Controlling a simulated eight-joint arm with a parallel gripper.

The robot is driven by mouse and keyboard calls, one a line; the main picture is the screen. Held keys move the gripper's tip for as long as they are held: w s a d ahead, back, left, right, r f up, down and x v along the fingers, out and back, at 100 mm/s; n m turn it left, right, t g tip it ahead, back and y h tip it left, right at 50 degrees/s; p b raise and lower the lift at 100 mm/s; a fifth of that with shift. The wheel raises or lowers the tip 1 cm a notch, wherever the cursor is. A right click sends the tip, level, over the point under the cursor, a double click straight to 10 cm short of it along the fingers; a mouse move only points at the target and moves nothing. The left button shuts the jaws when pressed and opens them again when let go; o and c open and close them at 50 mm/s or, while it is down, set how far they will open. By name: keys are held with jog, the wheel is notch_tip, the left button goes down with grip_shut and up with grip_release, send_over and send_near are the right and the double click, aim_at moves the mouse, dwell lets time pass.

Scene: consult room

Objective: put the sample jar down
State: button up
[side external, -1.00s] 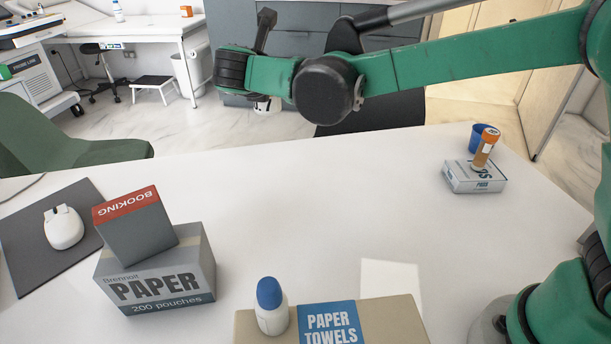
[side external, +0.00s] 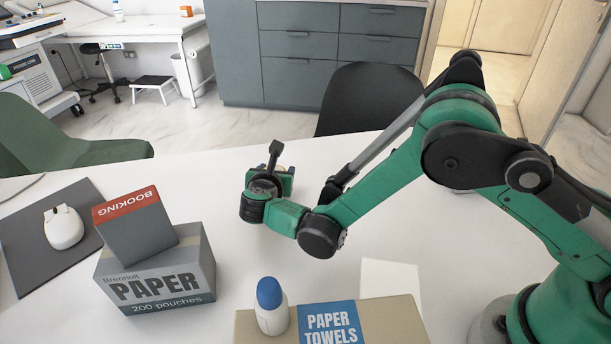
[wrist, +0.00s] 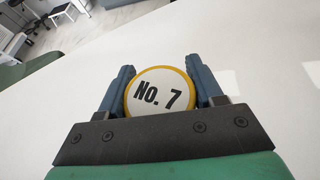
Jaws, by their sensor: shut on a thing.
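The sample jar shows in the wrist view as a round lid (wrist: 160,92), white with a yellow rim and marked "No. 7". My gripper (wrist: 161,78) is shut on it, with one dark blue finger on each side. In the side view my gripper (side external: 272,180) is over the far middle of the white table (side external: 225,195). My own wrist hides most of the jar there. I cannot tell whether its base touches the table.
A grey paper box (side external: 155,285) with a booking box (side external: 135,225) on it stands left. A blue-capped bottle (side external: 271,310) and a paper towels box (side external: 385,318) are at the front. A mouse (side external: 64,228) lies on a dark mat (side external: 28,250). The tabletop around my gripper looks clear.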

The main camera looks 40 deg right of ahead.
jog(key=shift+f, duration=0.3)
jog(key=o, duration=1.3)
